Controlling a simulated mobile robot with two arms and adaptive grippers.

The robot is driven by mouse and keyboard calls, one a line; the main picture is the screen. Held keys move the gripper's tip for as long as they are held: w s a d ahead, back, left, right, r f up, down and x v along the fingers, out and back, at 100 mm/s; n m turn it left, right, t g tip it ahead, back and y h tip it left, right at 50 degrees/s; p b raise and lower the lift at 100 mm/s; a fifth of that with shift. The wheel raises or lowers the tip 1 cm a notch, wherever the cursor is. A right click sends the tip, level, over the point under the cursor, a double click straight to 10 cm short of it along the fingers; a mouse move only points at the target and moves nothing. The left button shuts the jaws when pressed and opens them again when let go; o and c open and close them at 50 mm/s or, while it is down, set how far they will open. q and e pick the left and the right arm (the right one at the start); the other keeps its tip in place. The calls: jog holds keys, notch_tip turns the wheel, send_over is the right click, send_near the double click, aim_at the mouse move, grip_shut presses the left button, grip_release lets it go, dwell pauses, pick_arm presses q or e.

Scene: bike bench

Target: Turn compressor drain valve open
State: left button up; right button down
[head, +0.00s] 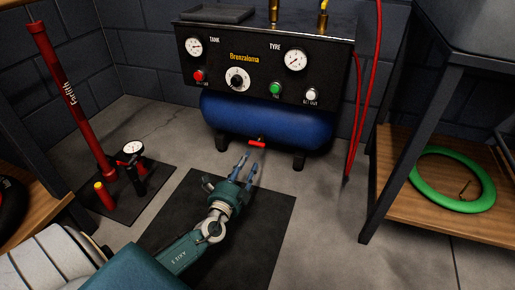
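The compressor (265,62) stands against the back wall, with a black control panel and a blue tank (270,120) below it. The drain valve (257,142) shows as a small red handle under the tank's middle, lying roughly crosswise in the picture. My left gripper (250,162) reaches toward it from the front. Its two fingers are apart, with the tips just in front of and below the red handle. I see nothing between the fingers, and contact with the handle cannot be made out. My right gripper is not in view.
A red floor pump (68,85) with a gauge stands at left. A wooden shelf (425,205) with a green tyre (452,180) stands at right. Red hoses (365,90) hang right of the compressor. A dark mat (265,225) lies on open floor in front.

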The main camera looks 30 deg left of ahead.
aim_at(258, 142)
pick_arm(q)
jog(key=b+x, duration=0.2)
jog(key=x, duration=0.7)
jog(key=shift+w, duration=0.1)
jog(key=shift+c, duration=0.3)
grip_shut()
